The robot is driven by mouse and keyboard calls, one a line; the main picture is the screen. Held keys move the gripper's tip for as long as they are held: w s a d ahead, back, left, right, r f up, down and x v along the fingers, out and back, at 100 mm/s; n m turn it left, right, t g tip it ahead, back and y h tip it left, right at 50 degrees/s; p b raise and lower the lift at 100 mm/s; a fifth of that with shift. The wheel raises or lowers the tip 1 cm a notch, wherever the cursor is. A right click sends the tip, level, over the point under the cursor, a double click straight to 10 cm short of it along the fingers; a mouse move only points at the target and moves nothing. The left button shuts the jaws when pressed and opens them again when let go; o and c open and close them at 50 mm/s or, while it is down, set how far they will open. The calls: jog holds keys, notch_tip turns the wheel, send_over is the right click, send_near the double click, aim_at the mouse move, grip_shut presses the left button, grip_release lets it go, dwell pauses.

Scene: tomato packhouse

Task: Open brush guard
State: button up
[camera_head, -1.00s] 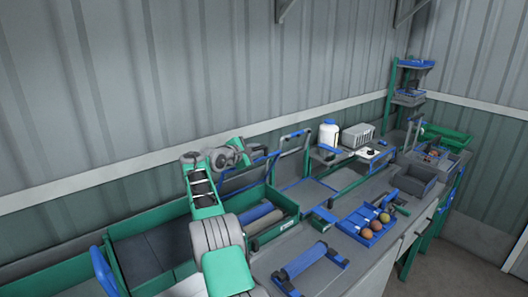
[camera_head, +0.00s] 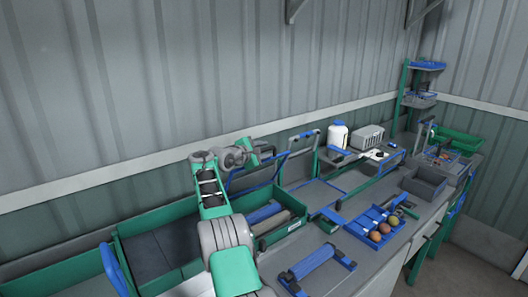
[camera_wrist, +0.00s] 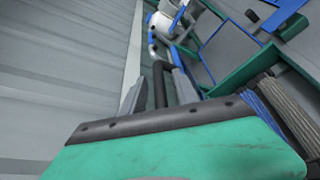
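The brush guard, which I take to be the blue-framed panel (camera_head: 236,184), stands tilted at the back of the green brush trough (camera_head: 284,234). Part of it is hidden behind my arm. My gripper (camera_wrist: 158,95) is near the guard's upper right side in the head view, where its fingertips are hard to make out. In the wrist view its two grey fingers stand apart, with a dark bent bar (camera_wrist: 160,84) between them. Gaps seem to show on both sides of the bar. I cannot tell whether this bar belongs to the guard.
A blue roller on a stand (camera_head: 313,262) lies on the bench in front. A blue tray (camera_head: 362,232) with several round fruits is to its right. The corrugated wall runs close behind.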

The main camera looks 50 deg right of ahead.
jog(key=b+v, duration=0.3)
jog(key=v, duration=0.4)
jog(key=shift+a, duration=0.3)
